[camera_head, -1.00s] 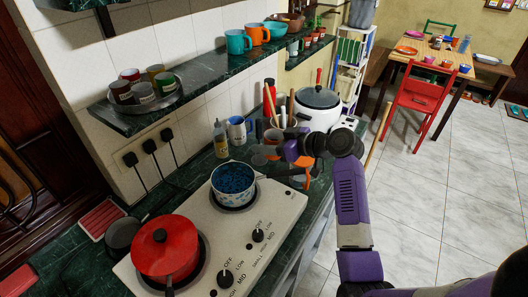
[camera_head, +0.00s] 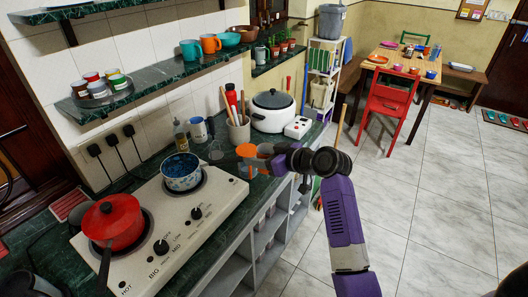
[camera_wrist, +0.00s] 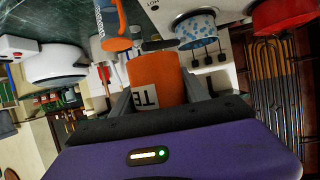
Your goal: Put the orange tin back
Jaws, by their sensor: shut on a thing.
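An orange tin (camera_wrist: 155,72) with a white label reading "TE" fills the middle of the wrist view. My gripper (camera_wrist: 158,90) is shut on it, with one finger on each side. In the head view my gripper (camera_head: 262,162) is over the counter right of the hob, and orange patches (camera_head: 246,151) show by its jaws. The far end of the tin is partly hidden by the jaws and wrist. Several small tins with coloured lids (camera_head: 117,82) stand on a round tray (camera_head: 98,100) on the lower wall shelf.
A hob (camera_head: 170,228) holds a red pot (camera_head: 113,220) and a blue-patterned pan (camera_head: 182,171). A utensil crock (camera_head: 239,132), blue-white mug (camera_head: 199,131) and white cooker (camera_head: 272,112) stand behind my gripper. The green wall shelf (camera_head: 150,84) carries mugs and bowls.

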